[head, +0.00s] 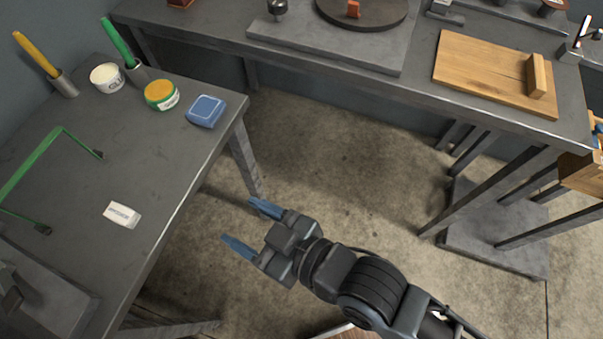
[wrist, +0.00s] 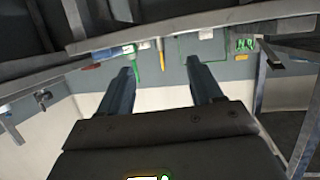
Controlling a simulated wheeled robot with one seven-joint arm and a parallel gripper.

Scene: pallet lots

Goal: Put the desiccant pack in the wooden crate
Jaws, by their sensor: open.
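A small white packet with printed lettering, which looks like the desiccant pack (head: 122,214), lies flat on the grey left table (head: 85,265), near its right side. My gripper (head: 243,221) is open and empty, over the floor to the right of that table and apart from the packet. Its two blue fingers point left. In the wrist view the open fingers (wrist: 159,78) have nothing between them. A wooden box (head: 582,174), possibly the wooden crate, is cut off at the right edge. Its inside is mostly hidden.
The left table also holds a blue case (head: 205,111), two round tubs (head: 161,95), yellow and green handled tools in holders, and a green bow-shaped frame (head: 40,160). A long back bench (head: 420,95) carries a wooden board (head: 490,72) and a dark turntable. Open floor lies between.

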